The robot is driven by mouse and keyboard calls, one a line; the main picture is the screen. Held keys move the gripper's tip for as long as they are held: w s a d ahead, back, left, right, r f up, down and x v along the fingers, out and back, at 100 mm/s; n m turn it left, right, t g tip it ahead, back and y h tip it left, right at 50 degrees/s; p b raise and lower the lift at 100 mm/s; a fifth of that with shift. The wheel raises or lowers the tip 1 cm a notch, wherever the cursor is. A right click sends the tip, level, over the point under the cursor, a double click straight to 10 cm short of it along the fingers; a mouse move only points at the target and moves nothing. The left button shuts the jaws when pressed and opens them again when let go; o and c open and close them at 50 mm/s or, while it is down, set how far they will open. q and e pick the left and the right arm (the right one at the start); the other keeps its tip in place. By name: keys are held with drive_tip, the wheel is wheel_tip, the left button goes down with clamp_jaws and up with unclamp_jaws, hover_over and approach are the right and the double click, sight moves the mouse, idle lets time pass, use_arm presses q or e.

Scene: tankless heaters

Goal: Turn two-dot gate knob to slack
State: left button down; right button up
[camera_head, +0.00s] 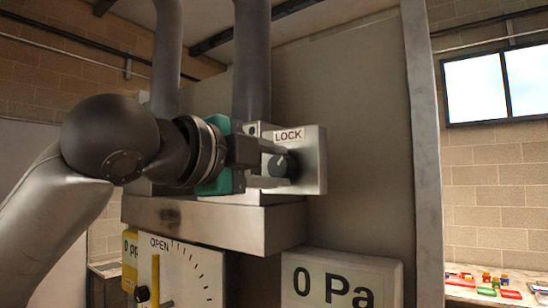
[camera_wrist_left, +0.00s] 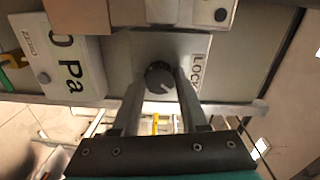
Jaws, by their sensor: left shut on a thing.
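A dark round knob (camera_head: 286,165) with a pale pointer line sits on a grey metal plate (camera_head: 314,150) labelled LOCK, below the pipes. It also shows in the left wrist view (camera_wrist_left: 160,75), with the LOCK label to its right. My left gripper (camera_head: 278,172) reaches in from the left and is shut on the knob, one finger on each side of it in the left wrist view (camera_wrist_left: 160,88). A small dark dot mark shows on a light tag at the plate's upper left; two dots cannot be made out. The word slack is not readable. My right gripper is not in view.
A metal ledge (camera_head: 225,222) runs below the knob plate. Under it are a dial marked OPEN (camera_head: 195,275) and a 0 Pa display (camera_head: 340,283). Vertical pipes (camera_head: 252,60) rise behind my gripper. A table with coloured items (camera_head: 490,285) stands far right.

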use_arm(q)
drive_tip(key=shift+n+p, duration=0.45)
drive_tip(key=shift+n, duration=1.65)
drive_tip(key=shift+c, duration=2.2)
unclamp_jaws()
drive_tip(key=shift+s+a, duration=0.1)
drive_tip(key=f+b+v, duration=0.1)
drive_tip(key=b+v, duration=0.2)
drive_tip(key=v, duration=1.2)
drive_tip(key=shift+r, duration=0.35)
